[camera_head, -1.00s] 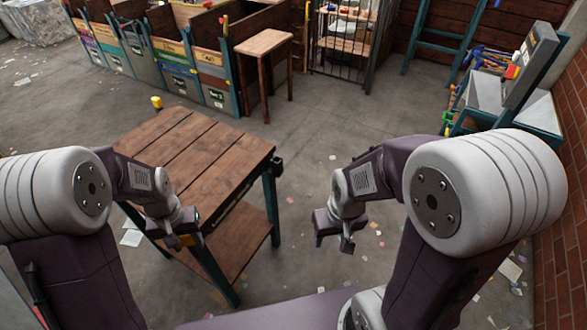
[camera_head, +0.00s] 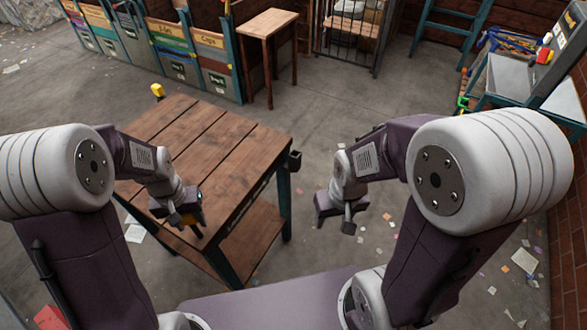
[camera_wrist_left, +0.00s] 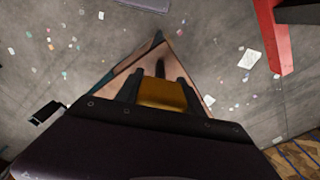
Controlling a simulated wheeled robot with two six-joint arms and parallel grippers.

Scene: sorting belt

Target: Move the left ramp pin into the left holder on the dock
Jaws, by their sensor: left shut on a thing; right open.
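My left gripper (camera_head: 190,228) is shut on an orange-yellow block (camera_head: 188,218), which I take to be the ramp pin. In the left wrist view the block (camera_wrist_left: 162,94) sits between the two dark fingers of the gripper (camera_wrist_left: 160,90); its lower part is hidden. In the head view the gripper appears in front of the near left part of the wooden table (camera_head: 205,150); I cannot tell its height. My right gripper (camera_head: 347,222) is open and empty, over the floor right of the table. I cannot make out the dock or its left holder.
A yellow knob (camera_head: 158,90) shows at the table's far left corner, a dark fitting (camera_head: 295,160) at its right corner. Labelled bins (camera_head: 175,50) and a wooden stool (camera_head: 267,24) stand behind. A grey-topped bench (camera_head: 500,75) is at the right.

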